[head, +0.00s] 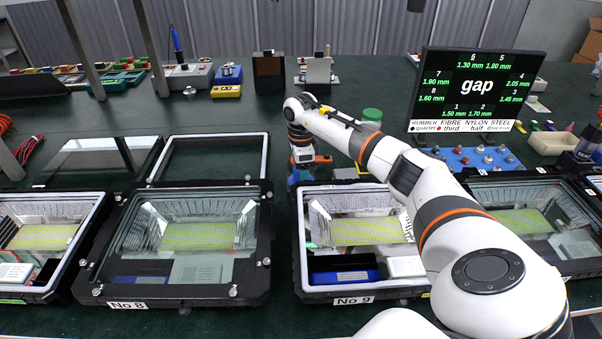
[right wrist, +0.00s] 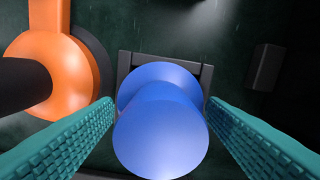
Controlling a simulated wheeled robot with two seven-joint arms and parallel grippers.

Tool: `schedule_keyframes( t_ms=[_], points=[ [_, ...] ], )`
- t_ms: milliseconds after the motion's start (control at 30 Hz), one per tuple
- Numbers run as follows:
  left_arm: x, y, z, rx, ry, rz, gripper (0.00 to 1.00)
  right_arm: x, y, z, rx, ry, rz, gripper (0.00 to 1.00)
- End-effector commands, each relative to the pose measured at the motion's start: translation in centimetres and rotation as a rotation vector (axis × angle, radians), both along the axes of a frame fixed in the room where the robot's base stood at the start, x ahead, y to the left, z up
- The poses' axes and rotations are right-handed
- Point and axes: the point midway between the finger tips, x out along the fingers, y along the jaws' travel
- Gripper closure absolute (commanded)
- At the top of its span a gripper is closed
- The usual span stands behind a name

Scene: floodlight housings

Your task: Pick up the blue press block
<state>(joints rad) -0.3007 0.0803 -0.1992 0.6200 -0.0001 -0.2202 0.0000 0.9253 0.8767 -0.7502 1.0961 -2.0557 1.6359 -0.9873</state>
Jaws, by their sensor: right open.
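The blue press block (right wrist: 160,130) stands in the right wrist view as a smooth blue piece with a round top and a wider round part behind it. It sits over a dark square holder (right wrist: 205,75). My right gripper (right wrist: 160,106) is open, with one teal ribbed finger on each side of the block. A narrow gap shows between each finger and the block, and I cannot tell its depth. In the head view my right arm reaches to mid-table and its gripper points down behind housing No 9, mostly hiding the block. My left gripper is not in view.
An orange ring-shaped part (right wrist: 60,70) with a dark handle lies close left of the block. A small dark block (right wrist: 266,67) lies to the right. Floodlight housings No 8 (head: 88,278) and No 9 (head: 300,265) stand in front. A gap display (head: 478,90) stands back right.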

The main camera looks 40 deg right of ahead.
Motion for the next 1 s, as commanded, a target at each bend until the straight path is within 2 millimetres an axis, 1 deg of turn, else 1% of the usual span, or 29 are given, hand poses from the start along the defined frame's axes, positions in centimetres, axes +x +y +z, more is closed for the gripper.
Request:
schedule_keyframes(
  t_ms=[167,267,500,767,867,1000],
  points=[
    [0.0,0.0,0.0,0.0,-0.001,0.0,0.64,0.0,0.0,0.0,0.0,-0.002,0.0,0.34],
    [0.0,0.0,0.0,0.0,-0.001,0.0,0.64,0.0,0.0,0.0,0.0,-0.002,0.0,0.49],
    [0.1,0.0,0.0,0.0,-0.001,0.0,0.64,0.0,0.0,0.0,0.0,-0.001,0.0,0.88],
    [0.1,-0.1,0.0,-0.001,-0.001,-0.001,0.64,0.1,0.0,0.3,-0.001,-0.003,0.0,0.89],
    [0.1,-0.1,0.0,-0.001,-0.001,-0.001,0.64,0.1,-0.1,1.4,-0.001,-0.006,-0.001,0.89],
    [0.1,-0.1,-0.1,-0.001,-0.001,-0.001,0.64,0.2,-0.1,4.1,0.0,-0.008,-0.001,0.89]
  ],
)
